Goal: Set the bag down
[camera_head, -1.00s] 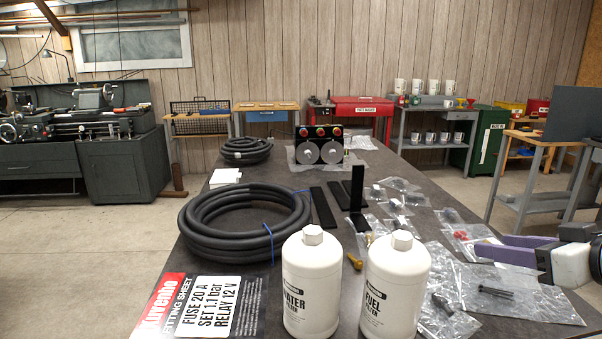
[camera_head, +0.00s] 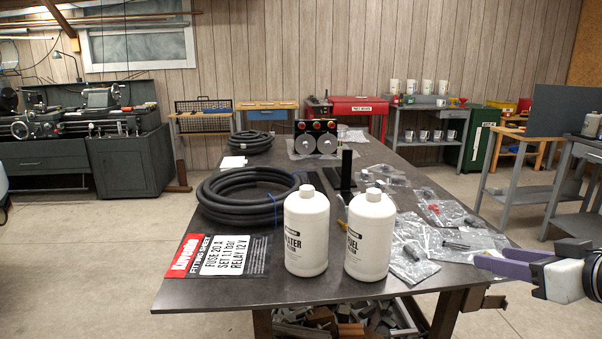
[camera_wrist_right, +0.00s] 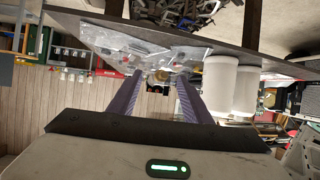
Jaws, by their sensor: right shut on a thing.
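My right gripper (camera_head: 484,262) reaches in from the right, its purple fingers level with the table's right front edge. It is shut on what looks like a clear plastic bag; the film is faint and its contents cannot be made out. In the right wrist view the two fingers (camera_wrist_right: 158,77) stand a little apart, with clear film and small parts beyond the tips. A clear bag with dark bolts (camera_head: 455,244) lies flat on the table just left of the fingertips. My left gripper is not in view.
The dark table (camera_head: 300,285) also carries a water filter bottle (camera_head: 306,235), a fuel filter bottle (camera_head: 369,238), a coiled black hose (camera_head: 215,212), a fitting sheet (camera_head: 215,257) and several clear bags along its right side. Its front edge is bare.

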